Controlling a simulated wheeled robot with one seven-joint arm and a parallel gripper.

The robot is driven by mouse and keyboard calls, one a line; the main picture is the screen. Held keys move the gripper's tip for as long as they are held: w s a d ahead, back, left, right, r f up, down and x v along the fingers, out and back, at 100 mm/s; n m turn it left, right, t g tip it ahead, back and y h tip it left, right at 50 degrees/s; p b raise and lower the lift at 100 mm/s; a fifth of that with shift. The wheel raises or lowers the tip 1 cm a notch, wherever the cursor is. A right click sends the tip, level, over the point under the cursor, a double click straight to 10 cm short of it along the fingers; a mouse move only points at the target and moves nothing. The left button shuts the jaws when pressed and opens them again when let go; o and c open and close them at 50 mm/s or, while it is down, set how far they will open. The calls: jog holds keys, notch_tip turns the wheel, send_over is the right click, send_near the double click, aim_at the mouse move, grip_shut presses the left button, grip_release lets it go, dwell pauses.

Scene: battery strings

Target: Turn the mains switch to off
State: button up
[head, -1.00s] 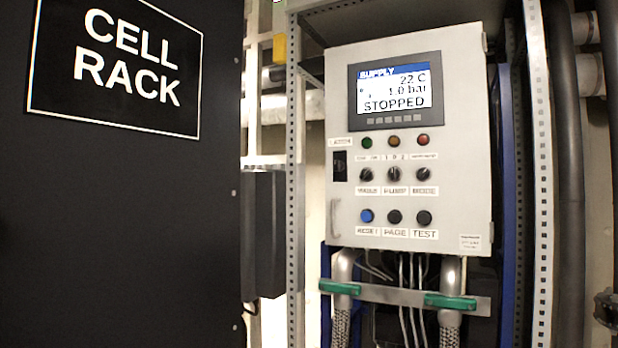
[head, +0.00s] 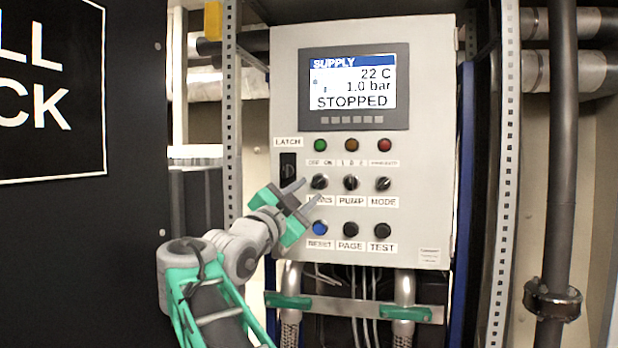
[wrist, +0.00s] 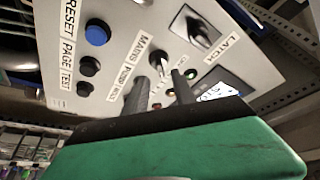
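The mains switch (head: 319,181) is a black rotary knob on the grey panel, leftmost in the row of knobs, under an OFF/ON label. I cannot tell its pointer's position. Its MAINS label is partly hidden by my gripper. My gripper (head: 309,191) is in front of the panel, just lower left of the switch in the head view, its two fingers apart and empty. In the wrist view the switch (wrist: 158,62) shows beyond the gap between the fingertips (wrist: 160,86); it is not seen to be held.
The pump knob (head: 351,183) and mode knob (head: 383,184) sit to the right. A black latch (head: 288,166) is at upper left, and the blue reset button (head: 320,228) is below. The display (head: 353,84) reads STOPPED. A black cell rack (head: 80,240) stands at the left.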

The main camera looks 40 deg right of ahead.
aim_at(316, 184)
jog(key=p+x, duration=0.1)
jog(key=x, duration=0.3)
jog(key=shift+w+d+p, duration=0.15)
jog(key=shift+d+p, duration=0.05)
jog(key=shift+p, duration=0.1)
jog(key=shift+c, duration=0.5)
grip_shut()
